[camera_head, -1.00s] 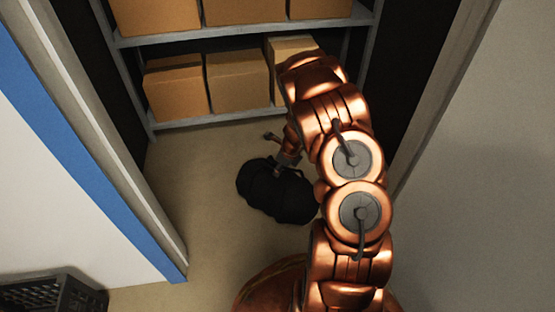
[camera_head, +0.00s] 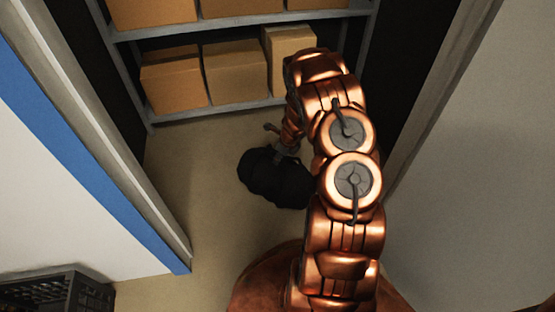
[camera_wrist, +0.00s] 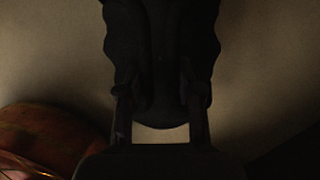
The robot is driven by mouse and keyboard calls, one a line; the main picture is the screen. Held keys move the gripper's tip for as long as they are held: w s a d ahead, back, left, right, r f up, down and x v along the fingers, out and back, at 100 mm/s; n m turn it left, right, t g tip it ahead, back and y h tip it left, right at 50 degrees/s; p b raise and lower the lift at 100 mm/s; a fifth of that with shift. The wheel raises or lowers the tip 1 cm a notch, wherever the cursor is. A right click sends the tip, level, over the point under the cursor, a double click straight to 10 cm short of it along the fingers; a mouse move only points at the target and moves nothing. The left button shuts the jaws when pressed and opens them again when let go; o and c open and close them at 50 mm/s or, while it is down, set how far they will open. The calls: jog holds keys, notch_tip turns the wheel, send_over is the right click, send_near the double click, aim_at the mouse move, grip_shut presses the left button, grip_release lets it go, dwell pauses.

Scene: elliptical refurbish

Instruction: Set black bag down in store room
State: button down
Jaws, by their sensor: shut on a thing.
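The black bag (camera_head: 272,180) is a dark, rounded shape in the head view, over the beige floor between the door frames and in front of the shelves. I cannot tell whether it touches the floor. My gripper (camera_head: 284,155) is at the bag's upper right side and is shut on it. My copper arm hides part of the bag's right side. In the wrist view the bag (camera_wrist: 162,60) is a dark mass at the top, between the gripper's fingers (camera_wrist: 160,110). That view is very dark.
A grey shelf rack (camera_head: 215,110) with cardboard boxes (camera_head: 235,72) stands at the back. A blue-edged wall (camera_head: 95,180) is on the left, a grey wall (camera_head: 480,190) on the right. A black crate (camera_head: 50,292) is at lower left. Floor (camera_head: 185,150) left of the bag is clear.

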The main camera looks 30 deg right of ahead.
jog(key=shift+f, duration=0.65)
jog(key=c, duration=0.7)
grip_release()
jog(key=shift+c, duration=0.2)
